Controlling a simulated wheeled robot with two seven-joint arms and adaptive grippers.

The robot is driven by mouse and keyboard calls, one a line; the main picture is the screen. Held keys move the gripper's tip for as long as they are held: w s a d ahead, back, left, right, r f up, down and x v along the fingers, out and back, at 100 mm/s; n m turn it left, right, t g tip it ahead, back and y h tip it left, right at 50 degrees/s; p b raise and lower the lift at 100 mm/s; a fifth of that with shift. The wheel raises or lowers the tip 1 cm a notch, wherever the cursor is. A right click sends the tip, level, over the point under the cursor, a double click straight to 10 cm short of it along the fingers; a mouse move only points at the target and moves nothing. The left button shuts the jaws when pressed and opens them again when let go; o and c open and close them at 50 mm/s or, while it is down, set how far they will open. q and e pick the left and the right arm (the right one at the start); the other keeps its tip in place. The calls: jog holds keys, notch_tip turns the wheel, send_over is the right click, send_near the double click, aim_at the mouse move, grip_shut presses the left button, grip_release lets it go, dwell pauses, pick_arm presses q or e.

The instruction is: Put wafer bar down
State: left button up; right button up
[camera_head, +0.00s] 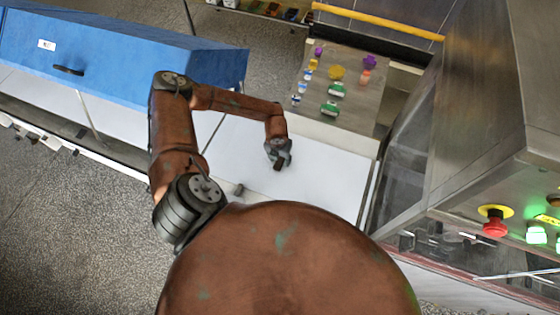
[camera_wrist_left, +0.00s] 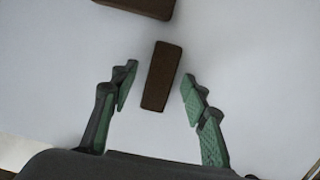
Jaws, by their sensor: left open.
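A dark brown wafer bar (camera_wrist_left: 162,76) lies between the fingers of my left gripper (camera_wrist_left: 160,90) in the left wrist view, over a plain white surface (camera_wrist_left: 250,60). The gripper is open, with a gap between the bar and the pads on both sides. In the head view my left gripper (camera_head: 278,158) is low over the white surface (camera_head: 320,180), and a small dark end at its tip may be the bar. A second brown block (camera_wrist_left: 140,6) is cut off by the top edge of the wrist view. My right gripper is not in view.
A blue machine cover (camera_head: 110,55) stands at the left. A steel housing with a red stop button (camera_head: 495,222) stands at the right. White surface right of my gripper is clear.

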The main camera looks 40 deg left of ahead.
pick_arm(q)
jog(key=shift+f, duration=0.2)
jog(key=c, duration=1)
